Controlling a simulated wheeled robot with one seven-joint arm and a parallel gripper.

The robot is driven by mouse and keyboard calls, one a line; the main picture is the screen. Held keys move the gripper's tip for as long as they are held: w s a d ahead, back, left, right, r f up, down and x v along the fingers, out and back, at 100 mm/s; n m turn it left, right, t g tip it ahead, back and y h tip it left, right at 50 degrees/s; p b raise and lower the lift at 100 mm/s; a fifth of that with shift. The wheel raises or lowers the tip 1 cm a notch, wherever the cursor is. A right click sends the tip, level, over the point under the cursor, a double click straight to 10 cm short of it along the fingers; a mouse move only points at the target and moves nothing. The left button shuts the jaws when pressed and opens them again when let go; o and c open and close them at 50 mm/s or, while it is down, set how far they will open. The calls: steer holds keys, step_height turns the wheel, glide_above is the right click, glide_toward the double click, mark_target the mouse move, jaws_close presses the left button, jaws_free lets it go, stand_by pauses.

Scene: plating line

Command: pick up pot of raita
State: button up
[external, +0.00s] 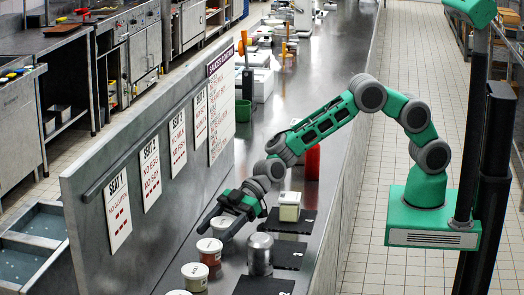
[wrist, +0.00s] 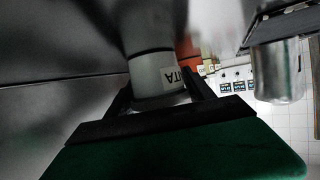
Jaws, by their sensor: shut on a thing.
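I cannot tell whether the pot's bottom touches the counter.
A red-brown pot (external: 210,255) with a white lid stands close in front, then a green pot (external: 194,281). A steel cylinder (external: 260,255) stands to the right, near black mats (external: 290,256). A pale tub (external: 289,208) and a red bottle (external: 312,162) stand farther back.

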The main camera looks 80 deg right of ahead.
steer(key=c, duration=0.4)
steer(key=shift+c, duration=0.3)
